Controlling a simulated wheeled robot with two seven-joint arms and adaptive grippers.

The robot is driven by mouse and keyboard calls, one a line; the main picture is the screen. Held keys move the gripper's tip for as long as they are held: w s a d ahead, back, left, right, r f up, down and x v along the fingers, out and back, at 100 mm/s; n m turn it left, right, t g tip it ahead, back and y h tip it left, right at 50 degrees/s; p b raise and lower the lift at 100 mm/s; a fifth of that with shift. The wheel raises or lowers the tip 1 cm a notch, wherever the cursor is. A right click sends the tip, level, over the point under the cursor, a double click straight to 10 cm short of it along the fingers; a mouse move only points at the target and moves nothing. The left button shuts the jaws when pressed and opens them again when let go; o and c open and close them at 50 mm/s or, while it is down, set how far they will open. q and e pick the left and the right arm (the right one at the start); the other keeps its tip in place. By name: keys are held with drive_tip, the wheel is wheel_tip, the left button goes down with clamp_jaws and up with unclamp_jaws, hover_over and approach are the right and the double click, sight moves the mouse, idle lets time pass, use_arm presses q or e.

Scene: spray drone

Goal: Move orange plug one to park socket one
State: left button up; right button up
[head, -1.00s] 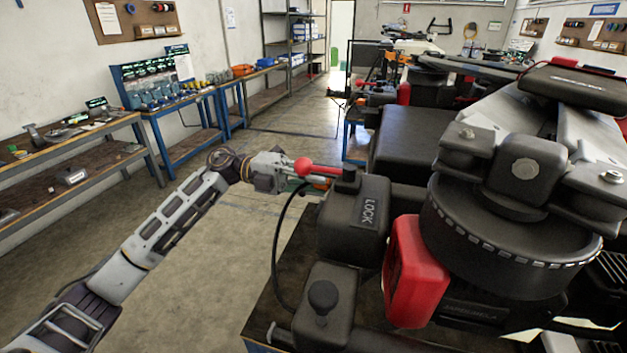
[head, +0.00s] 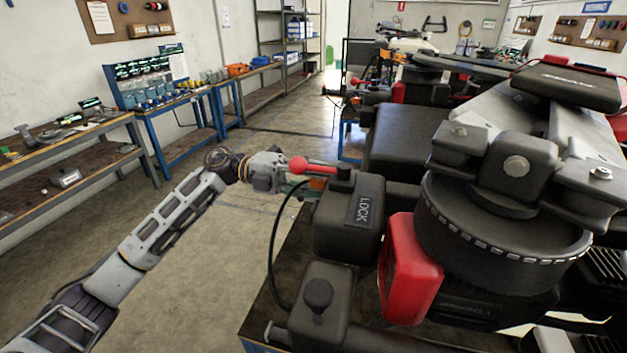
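My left gripper (head: 284,174) is beside the red ball-ended lever (head: 311,167) on top of the black block marked LOCK (head: 364,210). Its fingertips are small and partly hidden behind the lever, so I cannot tell whether they are shut on anything. A small orange part (head: 318,184) shows just below the lever, close to the fingertips; I cannot tell whether it is the orange plug. A black cable (head: 272,245) hangs in a curve from near there to the drone's stand. I cannot make out a park socket. My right gripper is not in view.
The drone's large black motor (head: 500,235) and a red block (head: 408,270) fill the right. A black knob (head: 318,293) stands in front. Blue-framed benches (head: 180,102) line the left wall. The floor (head: 215,235) between is clear.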

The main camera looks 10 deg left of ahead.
use_arm(q)
drive_tip(key=shift+a, duration=0.25)
drive_tip(key=a, duration=1.1)
drive_tip(key=shift+w+a, duration=0.2)
drive_tip(key=shift+a, duration=0.15)
idle(1.0)
